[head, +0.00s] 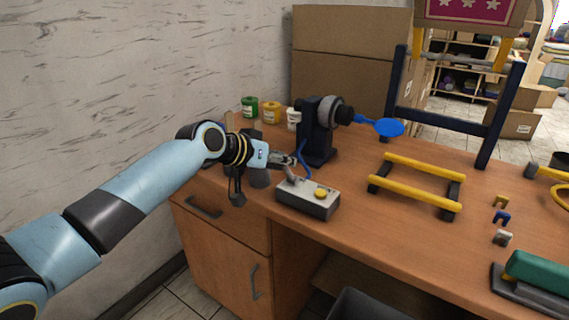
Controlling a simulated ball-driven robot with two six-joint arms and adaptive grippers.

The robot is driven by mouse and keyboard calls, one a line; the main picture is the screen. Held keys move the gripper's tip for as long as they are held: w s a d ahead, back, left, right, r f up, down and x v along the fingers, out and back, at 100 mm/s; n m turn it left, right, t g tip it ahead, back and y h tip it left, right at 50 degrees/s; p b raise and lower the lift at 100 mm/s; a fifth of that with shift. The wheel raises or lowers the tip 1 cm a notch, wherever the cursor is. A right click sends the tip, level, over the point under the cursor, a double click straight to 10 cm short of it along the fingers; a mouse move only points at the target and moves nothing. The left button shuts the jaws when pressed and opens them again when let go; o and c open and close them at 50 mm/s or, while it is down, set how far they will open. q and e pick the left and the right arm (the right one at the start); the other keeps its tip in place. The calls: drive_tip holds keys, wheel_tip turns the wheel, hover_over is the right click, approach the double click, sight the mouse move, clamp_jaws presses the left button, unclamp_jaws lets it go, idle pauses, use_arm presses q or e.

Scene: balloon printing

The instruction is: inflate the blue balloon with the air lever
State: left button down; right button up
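The blue balloon (388,127) is small and flat. It sits at the end of a blue neck on the nozzle of the black inflating machine (318,132). A blue hose runs down from the machine towards a grey control box (309,202) with a yellow button. The air lever (290,173) rises from the left part of this box. My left gripper (284,160) is at the top of the lever, and its fingers overlap the lever there. Whether they are closed around it is too small to tell. My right gripper is not in view.
Green, yellow and white jars (271,112) stand at the back left. A yellow-barred rack (415,185) lies right of the box, with small clips (502,217) and a green-topped tool (540,272) further right. A dark blue frame (490,130) stands behind.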

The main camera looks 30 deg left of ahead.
use_arm(q)
drive_tip(key=shift+s+d+f+t+b, duration=0.1)
drive_tip(key=shift+s+t+b, duration=0.1)
drive_tip(key=shift+t+b, duration=0.25)
drive_tip(key=c, duration=1.1)
unclamp_jaws()
drive_tip(key=shift+o, duration=0.6)
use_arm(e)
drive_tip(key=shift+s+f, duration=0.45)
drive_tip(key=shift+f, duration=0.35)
use_arm(q)
drive_tip(key=shift+f, duration=0.1)
drive_tip(key=v, duration=1.2)
